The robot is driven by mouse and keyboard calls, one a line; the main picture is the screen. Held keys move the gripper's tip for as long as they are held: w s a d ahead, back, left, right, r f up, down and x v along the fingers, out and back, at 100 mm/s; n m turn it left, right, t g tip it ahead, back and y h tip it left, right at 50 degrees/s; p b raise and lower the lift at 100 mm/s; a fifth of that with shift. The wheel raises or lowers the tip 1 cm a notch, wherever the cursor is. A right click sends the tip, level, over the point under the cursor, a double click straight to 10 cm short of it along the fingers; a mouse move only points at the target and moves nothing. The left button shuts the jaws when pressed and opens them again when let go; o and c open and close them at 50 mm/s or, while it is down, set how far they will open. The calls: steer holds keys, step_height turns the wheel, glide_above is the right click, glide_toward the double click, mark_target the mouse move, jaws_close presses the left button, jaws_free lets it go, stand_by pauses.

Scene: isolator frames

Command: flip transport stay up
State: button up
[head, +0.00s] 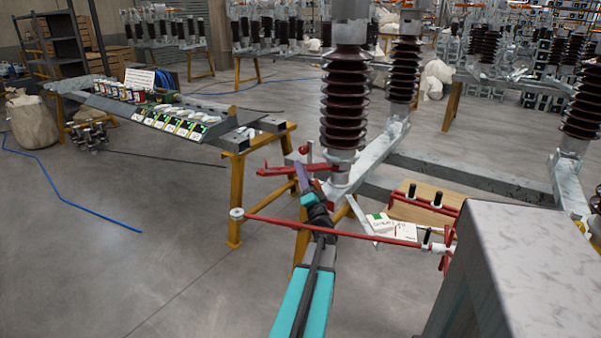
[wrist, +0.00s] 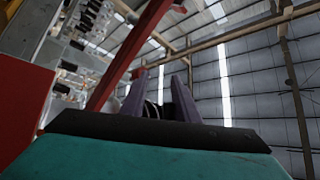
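A long thin red bar, apparently the transport stay (head: 380,238), slants across the head view. It has a pale round end at left and a red bracket at right, and my arm crosses it. A red bar, perhaps the same one, rises diagonally in the wrist view (wrist: 128,55). My gripper (head: 302,176) is beyond the bar in the head view, close to a red bracket (head: 275,171) at the insulator foot. In the wrist view my gripper (wrist: 157,95) has its two purple fingers apart. Something dark and pale shows between them; I see no clear grip on it.
A brown ribbed insulator (head: 345,100) stands on a grey steel beam just beyond my gripper. A large grey box (head: 530,260) fills the lower right. A wooden board (head: 425,200) with black pegs lies right of my arm. A parts bench (head: 225,140) stands left; floor at lower left is clear.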

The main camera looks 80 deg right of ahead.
steer(key=shift+o, duration=0.6)
steer(key=shift+w+d+f, duration=0.1)
steer(key=shift+d+f, duration=0.1)
steer(key=shift+f, duration=0.1)
steer(key=shift+a+r, duration=0.1)
steer(key=shift+r, duration=0.1)
steer(key=shift+r, duration=0.1)
steer(key=shift+s+a, duration=0.15)
steer(key=shift+s, duration=0.05)
steer(key=v, duration=1.3)
steer(key=shift+a+f+b, duration=0.2)
steer(key=shift+b, duration=0.2)
steer(key=shift+s, duration=0.1)
